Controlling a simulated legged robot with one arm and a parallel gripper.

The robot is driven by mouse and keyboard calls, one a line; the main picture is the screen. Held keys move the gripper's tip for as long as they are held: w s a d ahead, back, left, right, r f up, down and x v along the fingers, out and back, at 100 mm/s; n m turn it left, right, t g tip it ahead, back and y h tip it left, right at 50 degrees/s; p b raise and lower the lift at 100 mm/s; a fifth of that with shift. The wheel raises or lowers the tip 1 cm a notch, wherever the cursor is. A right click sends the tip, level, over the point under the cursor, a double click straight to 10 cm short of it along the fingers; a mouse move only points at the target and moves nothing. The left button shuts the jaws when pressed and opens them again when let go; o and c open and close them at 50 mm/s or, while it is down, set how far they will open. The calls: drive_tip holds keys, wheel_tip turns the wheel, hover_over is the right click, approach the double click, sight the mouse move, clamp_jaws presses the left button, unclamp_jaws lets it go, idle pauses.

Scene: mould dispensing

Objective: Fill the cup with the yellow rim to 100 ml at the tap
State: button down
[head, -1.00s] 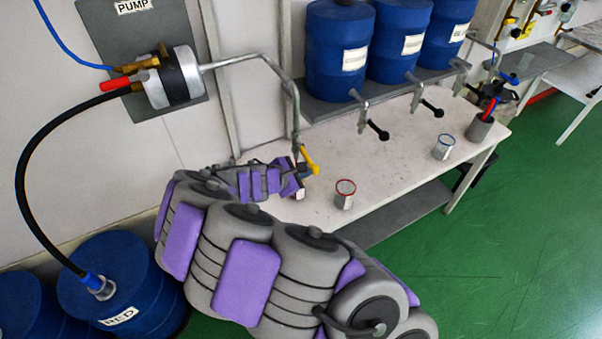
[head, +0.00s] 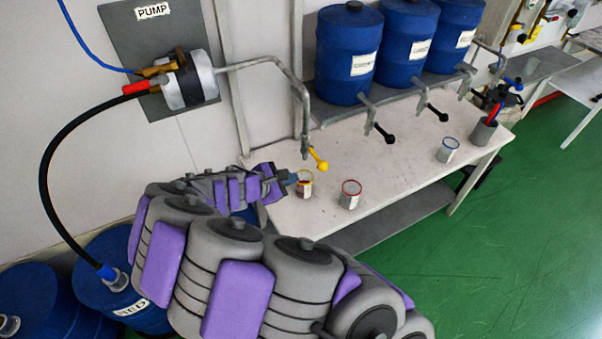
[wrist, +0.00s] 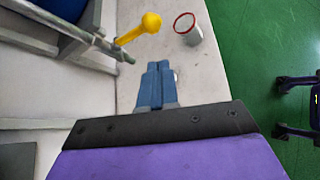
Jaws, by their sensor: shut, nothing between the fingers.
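The cup with the yellow rim (head: 305,187) stands upright on the white table, below the spout of the tap (head: 305,140) with the yellow-knobbed handle (head: 319,160). The handle slants down and to the right in the head view; it also shows in the wrist view (wrist: 140,29). I cannot read the cup's level. My gripper (head: 292,179) is just left of the cup in the head view and partly overlaps it; I cannot tell whether they touch. In the wrist view my gripper's blue fingers (wrist: 158,68) are together and empty, hiding most of the cup.
A red-rimmed cup (head: 350,196) stands close by on the right. A blue-rimmed cup (head: 447,151) and a grey holder (head: 484,132) stand further right on the table (head: 395,166). Several blue barrels with black-handled taps (head: 383,132) are above the table. The table's front edge is near.

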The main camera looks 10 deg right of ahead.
drive_tip(key=shift+s+a+r, duration=0.5)
drive_tip(key=shift+s+r, duration=0.15)
drive_tip(key=shift+s, duration=0.05)
drive_tip(key=shift+s+a+r, duration=0.5)
drive_tip(key=shift+s+r, duration=0.15)
drive_tip(key=s+d+r+m+g+y, duration=0.1)
drive_tip(key=s+d+r+m+g, duration=0.25)
drive_tip(key=s+d+m, duration=0.35)
drive_tip(key=s+d+r+m+g+y, duration=0.1)
drive_tip(key=s+d+r+m+g, duration=0.2)
drive_tip(key=s+d+r+m, duration=0.35)
drive_tip(key=s+a+f+m+g+y+b, duration=0.1)
drive_tip(key=s+a+m+y, duration=0.2)
drive_tip(key=s, duration=1.7)
drive_tip(key=m+y, duration=0.2)
drive_tip(key=y, duration=0.2)
drive_tip(key=shift+f+g+y, duration=0.15)
drive_tip(key=shift+g+y, duration=0.2)
drive_tip(key=shift+y, duration=0.05)
